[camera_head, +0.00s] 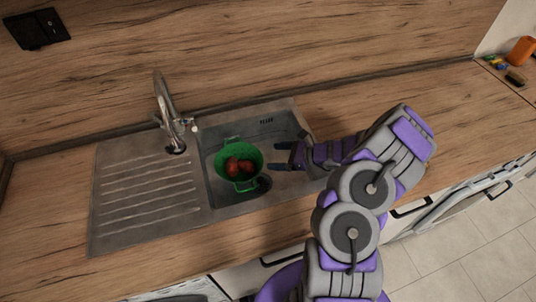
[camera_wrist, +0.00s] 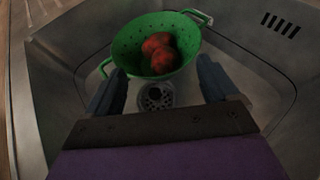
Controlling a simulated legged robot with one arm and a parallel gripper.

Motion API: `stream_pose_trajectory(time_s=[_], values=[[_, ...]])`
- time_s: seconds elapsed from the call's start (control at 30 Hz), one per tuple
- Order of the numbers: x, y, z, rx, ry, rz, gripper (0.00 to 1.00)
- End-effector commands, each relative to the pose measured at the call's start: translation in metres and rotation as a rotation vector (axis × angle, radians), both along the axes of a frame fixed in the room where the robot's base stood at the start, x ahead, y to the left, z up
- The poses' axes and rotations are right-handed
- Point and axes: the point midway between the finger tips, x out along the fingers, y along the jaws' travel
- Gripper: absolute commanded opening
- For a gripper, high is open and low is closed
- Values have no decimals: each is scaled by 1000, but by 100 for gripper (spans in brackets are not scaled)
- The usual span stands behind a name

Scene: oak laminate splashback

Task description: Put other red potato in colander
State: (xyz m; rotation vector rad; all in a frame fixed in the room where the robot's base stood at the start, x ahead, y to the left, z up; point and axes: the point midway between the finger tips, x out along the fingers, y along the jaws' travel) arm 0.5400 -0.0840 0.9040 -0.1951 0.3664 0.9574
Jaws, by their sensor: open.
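A green colander (camera_head: 221,160) with two handles sits in the sink basin. Two red potatoes (camera_head: 239,167) lie inside it, touching or nearly touching. In the wrist view the colander (camera_wrist: 125,42) is ahead of my gripper, and the potatoes show as one red potato (camera_wrist: 155,43) beside another red potato (camera_wrist: 165,61). My gripper (camera_head: 281,156) is just right of the colander, over the basin. In the wrist view my gripper (camera_wrist: 160,88) has its two fingers wide apart with nothing between them, and the drain shows below.
The steel sink (camera_head: 211,205) has a ribbed drainboard (camera_head: 145,195) on the left and a faucet (camera_head: 164,105) behind it. The wooden counter right of the sink is mostly clear. An orange object (camera_head: 522,50) and small items stand at the far right.

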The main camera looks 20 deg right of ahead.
Motion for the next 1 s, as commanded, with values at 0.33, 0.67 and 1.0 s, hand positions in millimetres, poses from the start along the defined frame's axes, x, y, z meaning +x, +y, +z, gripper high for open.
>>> stream_pose_trajectory(time_s=[0.33,0.67,1.0], values=[[-10,53,65,-67,-129,229,87],[-74,147,159,-241,-356,692,87],[-169,181,210,-453,-523,1136,87]])
